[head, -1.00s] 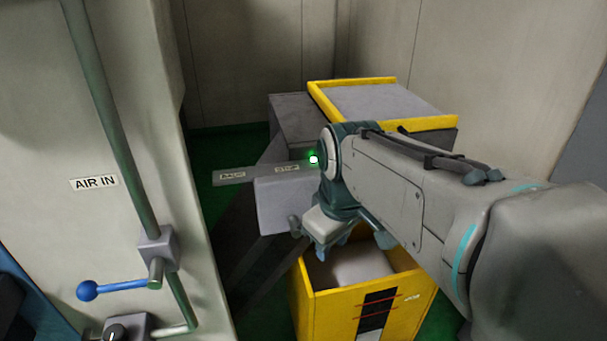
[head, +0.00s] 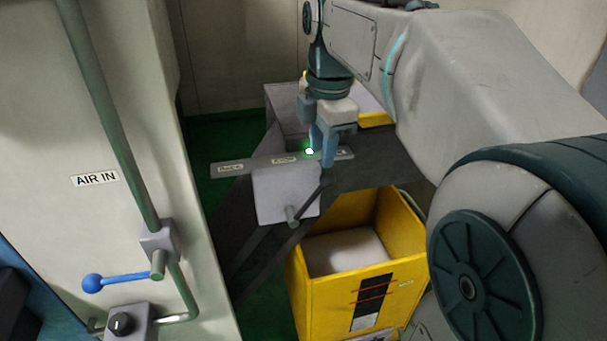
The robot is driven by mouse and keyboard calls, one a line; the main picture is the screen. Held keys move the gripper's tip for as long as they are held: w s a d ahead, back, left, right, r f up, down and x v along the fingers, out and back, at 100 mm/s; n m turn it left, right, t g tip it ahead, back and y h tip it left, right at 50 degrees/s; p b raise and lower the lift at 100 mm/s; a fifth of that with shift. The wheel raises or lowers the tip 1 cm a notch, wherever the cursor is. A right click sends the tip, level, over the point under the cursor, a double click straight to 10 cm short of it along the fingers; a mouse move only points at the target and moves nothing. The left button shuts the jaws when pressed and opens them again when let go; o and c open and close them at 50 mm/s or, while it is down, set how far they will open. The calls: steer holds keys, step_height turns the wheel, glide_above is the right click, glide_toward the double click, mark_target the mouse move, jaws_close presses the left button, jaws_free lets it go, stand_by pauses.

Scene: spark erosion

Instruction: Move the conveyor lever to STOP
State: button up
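The conveyor lever (head: 311,201) is a dark rod on the front of a grey box (head: 272,198). It leans up and to the right from its pivot. Behind its top runs a grey label plate (head: 229,168) with "BACK" at the left and "STOP" near the middle; its right part is partly hidden by my gripper. A green lamp (head: 309,151) glows by the plate, right of "STOP". My gripper (head: 322,155) points down over the plate, its tips just above the lever's upper end. I cannot tell whether they touch it or how far apart they are.
A yellow bin (head: 330,297) stands below and right of the box. A grey machine panel (head: 95,235) on the left carries a green pipe (head: 116,134) and a blue-knobbed handle (head: 92,283). A dark conveyor frame (head: 375,166) lies behind the gripper.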

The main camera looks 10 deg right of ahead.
mark_target(317, 190)
steer(key=f, duration=0.4)
steer(key=w+f, duration=0.1)
steer(key=f, duration=0.6)
steer(key=shift+w+a+f, duration=0.1)
steer(key=shift+w+f, duration=0.05)
steer(key=shift+f, duration=0.15)
steer(key=shift+c, duration=0.2)
jaws_close()
